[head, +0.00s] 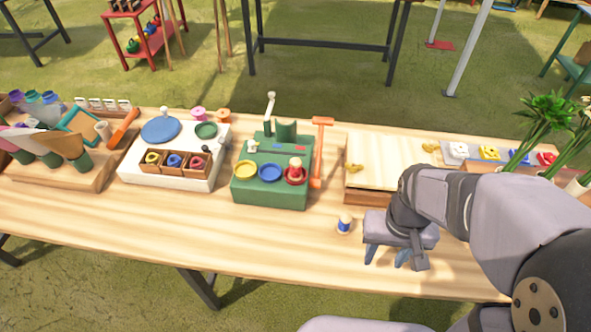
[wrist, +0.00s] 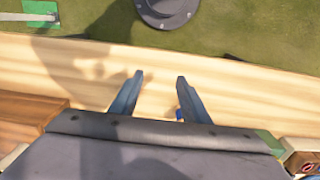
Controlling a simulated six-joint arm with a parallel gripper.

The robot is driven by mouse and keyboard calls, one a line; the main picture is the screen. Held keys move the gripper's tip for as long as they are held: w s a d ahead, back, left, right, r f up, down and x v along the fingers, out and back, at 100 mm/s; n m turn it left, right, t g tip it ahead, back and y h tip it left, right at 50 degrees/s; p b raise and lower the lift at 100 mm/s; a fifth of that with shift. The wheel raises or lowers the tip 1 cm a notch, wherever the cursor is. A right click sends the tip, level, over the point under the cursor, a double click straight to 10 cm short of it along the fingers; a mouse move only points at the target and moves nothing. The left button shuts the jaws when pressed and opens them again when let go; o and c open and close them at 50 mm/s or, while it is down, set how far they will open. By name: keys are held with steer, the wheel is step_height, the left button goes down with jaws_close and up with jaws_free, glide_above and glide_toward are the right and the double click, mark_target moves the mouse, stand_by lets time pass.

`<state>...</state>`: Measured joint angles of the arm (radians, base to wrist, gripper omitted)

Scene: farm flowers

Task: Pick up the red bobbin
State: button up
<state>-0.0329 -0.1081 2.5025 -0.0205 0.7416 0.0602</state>
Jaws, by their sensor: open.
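A red bobbin (head: 296,168) stands in the red dish at the right end of the green box (head: 268,197). A yellow dish (head: 244,171) and a blue dish (head: 270,173) sit beside it. My gripper (head: 386,257) is open and empty over the table's front part, to the right of and nearer than the red bobbin. Its two fingers (wrist: 160,80) show apart in the wrist view, with bare wood between them. A blue bobbin (head: 344,223) stands on the table just left of my gripper. The red bobbin is not visible in the wrist view.
A red-orange post (head: 317,155) stands right of the green box. A white box (head: 172,178) with a small compartment tray is to its left, with pink (head: 198,114) and orange (head: 222,116) spools behind. A wooden board (head: 382,165) lies right. The table's front left strip is clear.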

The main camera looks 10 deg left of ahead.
steer(key=w+a+r+b, duration=0.2)
steer(key=w+a, duration=0.2)
steer(key=w, duration=0.4)
step_height(320, 180, up, 5)
steer(key=m+t+h+b, duration=0.2)
steer(key=m+t+b, duration=0.1)
steer(key=m+t, duration=0.15)
glide_above(294, 163)
steer(key=s, duration=0.2)
steer(key=shift+w+f+m+g, duration=0.15)
steer(key=shift+f+m+g, duration=0.1)
steer(key=shift+g, duration=0.1)
steer(key=shift+w+a+f, duration=0.15)
steer(key=shift+w+f, duration=0.3)
steer(key=shift+f, duration=0.3)
steer(key=shift+a+p+x, duration=0.1)
steer(key=shift+p+x, duration=0.4)
steer(key=shift+x, duration=0.8)
steer(key=shift+a+p+x, duration=0.15)
steer(key=shift+p+x, duration=0.3)
steer(key=shift+x, duration=0.9)
steer(key=shift+s, duration=0.15)
steer(key=c, duration=1)
